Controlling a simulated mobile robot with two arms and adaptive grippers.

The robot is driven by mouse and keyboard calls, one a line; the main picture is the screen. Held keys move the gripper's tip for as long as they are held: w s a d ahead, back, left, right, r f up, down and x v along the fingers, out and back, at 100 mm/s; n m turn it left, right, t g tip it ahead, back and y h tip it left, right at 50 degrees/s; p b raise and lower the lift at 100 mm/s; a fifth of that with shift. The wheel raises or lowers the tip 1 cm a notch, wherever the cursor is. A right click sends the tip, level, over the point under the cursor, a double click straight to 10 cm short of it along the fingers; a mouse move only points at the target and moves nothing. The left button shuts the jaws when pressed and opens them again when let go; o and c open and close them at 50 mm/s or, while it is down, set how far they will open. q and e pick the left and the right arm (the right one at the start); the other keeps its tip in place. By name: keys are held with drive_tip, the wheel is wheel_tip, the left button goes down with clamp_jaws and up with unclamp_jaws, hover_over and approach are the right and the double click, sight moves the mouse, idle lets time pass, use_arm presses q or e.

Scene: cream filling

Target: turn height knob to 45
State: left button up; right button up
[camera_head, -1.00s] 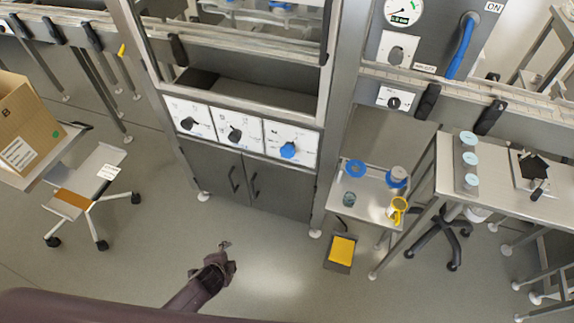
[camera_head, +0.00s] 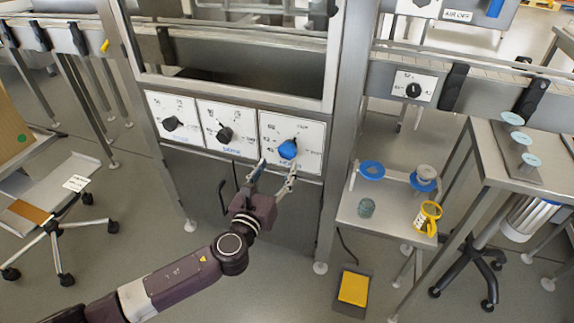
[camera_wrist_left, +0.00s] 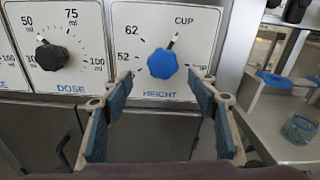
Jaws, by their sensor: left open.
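The blue height knob (camera_head: 288,149) sits on the rightmost white dial panel of the machine. In the left wrist view the blue knob (camera_wrist_left: 162,63) is above the word HEIGHT, and its pointer is turned up and slightly right, near the CUP mark. The 62 and 52 marks are to its left; I cannot clearly read 45. My left gripper (camera_head: 277,172) is open and empty, just below and in front of the knob. In the wrist view its two fingers (camera_wrist_left: 160,88) are spread to either side, apart from the knob. My right gripper is not in view.
The black dose knob (camera_wrist_left: 52,56) is on the panel to the left, with another black knob (camera_head: 171,123) beyond it. A steel side table (camera_head: 384,213) with a yellow cup (camera_head: 427,217) stands at the right. A yellow pedal (camera_head: 353,288) lies on the floor.

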sight(286, 152)
use_arm(q)
drive_tip(key=x, duration=0.3)
drive_tip(key=b+x, duration=0.1)
drive_tip(key=x, duration=0.2)
drive_tip(key=shift+w+d+r, duration=0.2)
drive_tip(key=shift+w+d, duration=0.25)
drive_tip(key=shift+w, duration=0.35)
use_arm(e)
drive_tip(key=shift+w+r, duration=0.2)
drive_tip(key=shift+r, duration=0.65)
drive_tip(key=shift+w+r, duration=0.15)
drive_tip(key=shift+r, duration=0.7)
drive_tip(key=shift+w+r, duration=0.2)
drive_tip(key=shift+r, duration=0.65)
use_arm(q)
drive_tip(key=c, duration=1.2)
